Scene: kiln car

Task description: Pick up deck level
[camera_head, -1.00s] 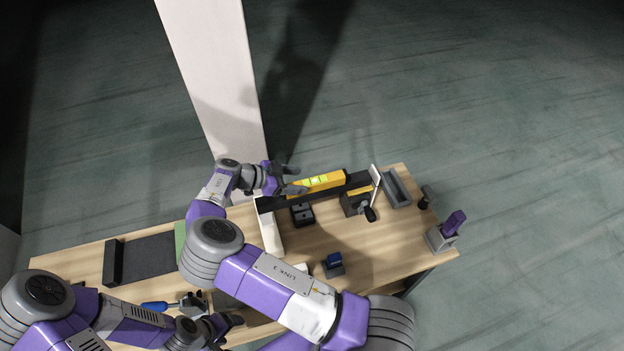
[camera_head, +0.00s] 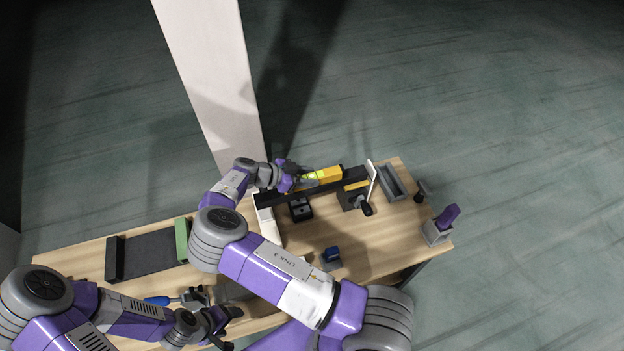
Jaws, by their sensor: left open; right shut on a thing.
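The deck level (camera_head: 330,174) is a yellow bar with a bright lime section, lying along the black rail (camera_head: 325,190) at the back of the table. My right gripper (camera_head: 304,178) is shut on its left end; the fingers hide that end. I cannot tell whether the level rests on the rail or is just above it. My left gripper (camera_head: 228,326) is open and empty at the table's front edge, far from the level.
On the wooden table (camera_head: 375,239) stand a black block (camera_head: 300,210), a blue-topped holder (camera_head: 332,257), a grey channel (camera_head: 392,182) and a purple item in a grey holder (camera_head: 440,229). A blue-handled tool (camera_head: 160,300) lies at front left. A white post (camera_head: 205,70) rises behind.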

